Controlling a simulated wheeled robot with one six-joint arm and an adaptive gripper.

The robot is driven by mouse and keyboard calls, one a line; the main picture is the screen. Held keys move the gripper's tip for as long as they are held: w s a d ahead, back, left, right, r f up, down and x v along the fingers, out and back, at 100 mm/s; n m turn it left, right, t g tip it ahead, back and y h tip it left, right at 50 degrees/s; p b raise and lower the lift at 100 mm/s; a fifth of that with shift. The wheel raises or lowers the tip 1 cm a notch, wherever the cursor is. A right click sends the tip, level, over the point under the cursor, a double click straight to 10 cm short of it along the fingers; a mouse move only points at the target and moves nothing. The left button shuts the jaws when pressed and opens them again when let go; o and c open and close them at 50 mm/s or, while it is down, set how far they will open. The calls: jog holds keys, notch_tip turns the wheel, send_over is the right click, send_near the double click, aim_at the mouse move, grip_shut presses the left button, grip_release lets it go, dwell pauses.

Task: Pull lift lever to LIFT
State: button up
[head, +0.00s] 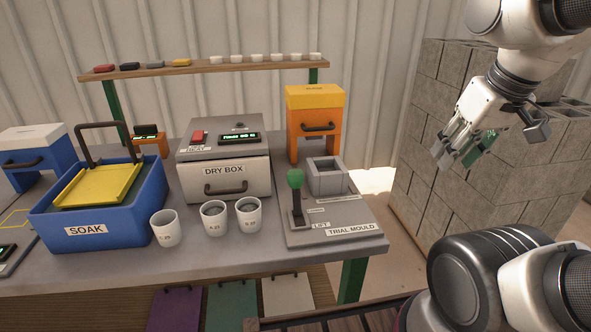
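The lift lever (296,180) has a green ball knob on a dark stem and stands about upright on the grey trial mould base (362,238). A "LIFT" label (320,225) lies right of the lever's foot, near the front. A smaller label behind it is too small to read. The open grey mould box (327,176) stands behind and right of the lever. My gripper (455,158) hangs in the air to the right of the table, well apart from the lever. Its fingers look spread, with nothing clearly held between them.
Three cups (213,221) stand left of the lever. Behind are the dry box (224,170) and an orange press-like unit (315,122). A blue soak tub (100,212) is at left. Grey blocks (424,150) are stacked behind my gripper. The space above the lever is clear.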

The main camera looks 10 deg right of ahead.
jog(key=o, duration=0.3)
jog(key=shift+w+a, duration=0.1)
jog(key=shift+a, duration=0.15)
jog(key=shift+o, duration=0.2)
jog(key=shift+n+g, duration=0.7)
jog(key=shift+n, duration=0.2)
jog(key=w+a+f, duration=0.2)
jog(key=a, duration=0.1)
jog(key=shift+w+f, duration=0.15)
jog(key=shift+w, duration=0.05)
jog(key=n+g, duration=0.3)
jog(key=n, duration=0.2)
send_over(296, 170)
notch_tip(296, 170, down, 4)
jog(key=shift+f, duration=0.1)
notch_tip(296, 170, down, 7)
jog(key=shift+f, duration=0.1)
grip_shut()
